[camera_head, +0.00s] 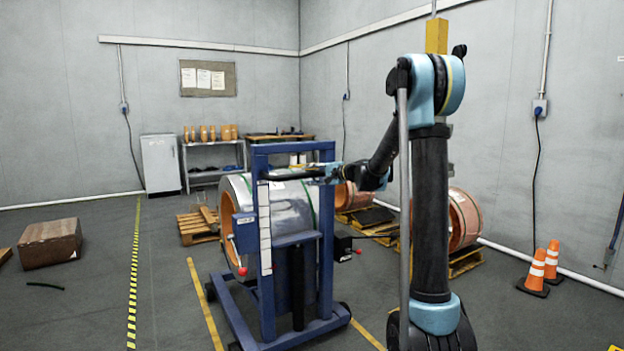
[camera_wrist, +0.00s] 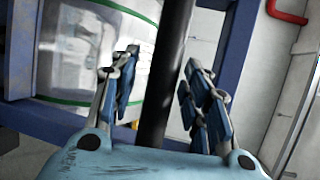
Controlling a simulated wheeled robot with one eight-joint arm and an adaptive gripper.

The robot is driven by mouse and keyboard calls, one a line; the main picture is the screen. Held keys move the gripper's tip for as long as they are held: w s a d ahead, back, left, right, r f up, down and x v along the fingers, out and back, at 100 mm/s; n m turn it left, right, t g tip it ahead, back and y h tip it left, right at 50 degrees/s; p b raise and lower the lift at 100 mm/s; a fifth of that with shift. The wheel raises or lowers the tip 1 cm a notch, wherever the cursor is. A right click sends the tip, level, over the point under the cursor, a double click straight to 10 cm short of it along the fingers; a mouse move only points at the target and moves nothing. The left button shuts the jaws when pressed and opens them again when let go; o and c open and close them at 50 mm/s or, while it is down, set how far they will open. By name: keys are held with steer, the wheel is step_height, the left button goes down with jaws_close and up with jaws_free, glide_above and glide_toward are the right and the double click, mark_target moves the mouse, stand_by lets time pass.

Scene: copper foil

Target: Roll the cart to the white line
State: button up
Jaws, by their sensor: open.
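The blue cart (camera_head: 263,325) stands on the grey floor in the centre of the head view, carrying a large silvery roll (camera_head: 236,192) with green bands. Its black handle bar (camera_head: 290,175) runs across the upper frame. My gripper (camera_head: 325,172) is at the right end of this bar. In the wrist view, my gripper (camera_wrist: 162,88) is open with a dark bar (camera_wrist: 172,35) between its fingers; I cannot tell whether they touch it. I cannot make out a white line on the open floor.
A yellow-black striped line (camera_head: 134,275) and a yellow line (camera_head: 203,300) lie left of the cart. A cardboard box (camera_head: 50,243) sits far left, a wooden pallet (camera_head: 197,228) behind the cart. Copper rolls (camera_head: 464,218) and orange cones (camera_head: 535,272) are at right.

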steer(key=shift+c, duration=0.3)
jaws_close()
steer(key=shift+s, duration=0.1)
